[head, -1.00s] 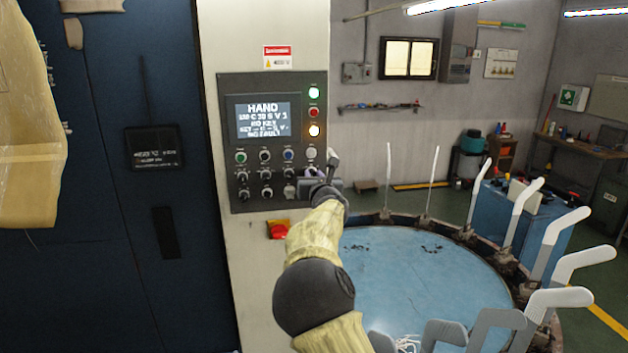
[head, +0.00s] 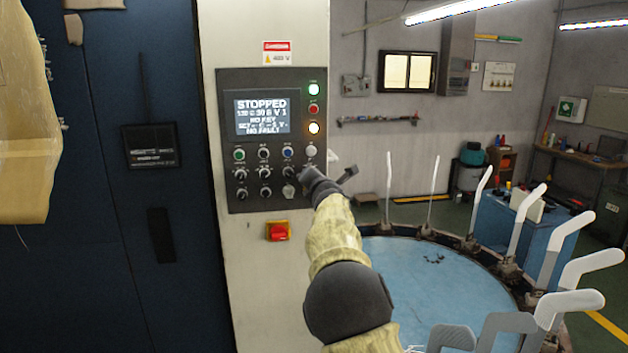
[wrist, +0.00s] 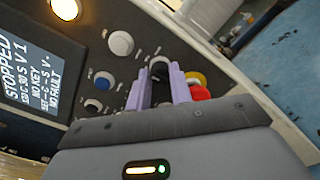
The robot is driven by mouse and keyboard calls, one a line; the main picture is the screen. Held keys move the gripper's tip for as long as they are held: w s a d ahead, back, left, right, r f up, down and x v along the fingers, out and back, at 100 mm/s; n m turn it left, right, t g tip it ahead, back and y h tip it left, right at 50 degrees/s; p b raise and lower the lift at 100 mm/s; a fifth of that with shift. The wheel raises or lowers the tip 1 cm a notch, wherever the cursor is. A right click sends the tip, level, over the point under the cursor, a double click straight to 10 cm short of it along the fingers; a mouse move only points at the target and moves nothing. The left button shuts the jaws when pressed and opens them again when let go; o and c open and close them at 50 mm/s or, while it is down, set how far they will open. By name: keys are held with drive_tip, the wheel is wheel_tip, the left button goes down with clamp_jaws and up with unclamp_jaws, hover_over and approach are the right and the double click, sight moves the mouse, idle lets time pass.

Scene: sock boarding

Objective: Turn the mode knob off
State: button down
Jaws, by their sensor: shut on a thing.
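The control panel (head: 222,140) is on the pale cabinet front. Its display (head: 262,114) reads STOPPED, with NO KEY and NO FAULT below. My gripper (head: 308,174) is at the panel's lower right, in front of the knob rows. In the wrist view its two purple fingers (wrist: 161,78) are close around a dark knob (wrist: 160,64), taken as the mode knob. The gripper is shut on this knob. In the head view my gripper hides the knob, and its label and pointer direction cannot be read.
A round blue table (head: 440,275) ringed with upright white boards (head: 520,215) stands to the right.

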idle(0.3)
drive_tip(key=c, duration=1.3)
unclamp_jaws()
drive_tip(key=shift+o, duration=0.2)
drive_tip(key=shift+s, duration=0.1)
drive_tip(key=b+v, duration=1.1)
drive_tip(key=v, duration=0.6)
drive_tip(key=shift+r, duration=0.1)
